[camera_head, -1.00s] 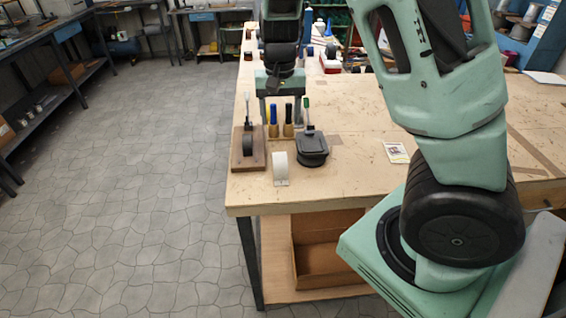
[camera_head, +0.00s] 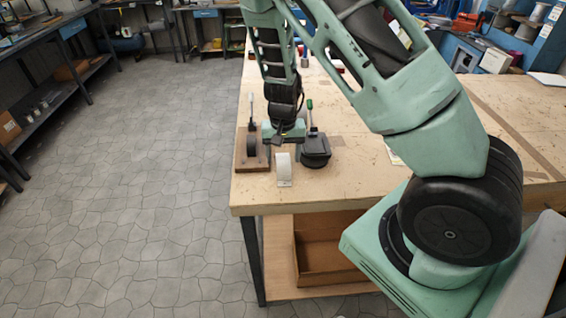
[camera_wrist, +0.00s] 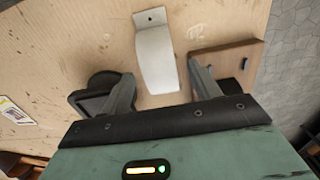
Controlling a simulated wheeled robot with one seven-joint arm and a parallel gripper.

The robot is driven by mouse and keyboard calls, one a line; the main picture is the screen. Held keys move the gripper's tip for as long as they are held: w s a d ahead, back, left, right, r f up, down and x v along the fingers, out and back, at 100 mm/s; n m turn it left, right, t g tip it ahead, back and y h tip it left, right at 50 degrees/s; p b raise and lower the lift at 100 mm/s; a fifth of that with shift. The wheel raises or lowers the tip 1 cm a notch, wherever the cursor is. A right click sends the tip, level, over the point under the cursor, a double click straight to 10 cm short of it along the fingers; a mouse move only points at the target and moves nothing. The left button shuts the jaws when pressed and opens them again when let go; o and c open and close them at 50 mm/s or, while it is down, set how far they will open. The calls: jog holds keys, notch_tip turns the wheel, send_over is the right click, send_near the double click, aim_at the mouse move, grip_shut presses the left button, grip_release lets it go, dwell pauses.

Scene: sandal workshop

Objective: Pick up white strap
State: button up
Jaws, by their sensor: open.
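The white strap (camera_head: 284,181) stands as a curved white band on the wooden bench, near its front left corner. In the wrist view the strap (camera_wrist: 154,58) runs down from a flat tab with a small hole, and its lower end sits between my fingers. My gripper (camera_head: 284,143) hangs just behind and above the strap in the head view. In the wrist view my gripper (camera_wrist: 163,84) is open, with one finger on each side of the strap and visible gaps. I cannot tell its exact height over the bench.
A wooden block (camera_head: 240,162) with a dark wheel and an upright tool stands left of the strap. A black lidded container (camera_head: 316,160) stands close on its right. The bench (camera_head: 350,178) is bare to the right, and its front edge is near.

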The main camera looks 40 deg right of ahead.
aim_at(283, 158)
jog(key=shift+f, duration=0.1)
jog(key=c, duration=1.1)
notch_tip(283, 158, up, 10)
jog(key=shift+b, duration=0.5)
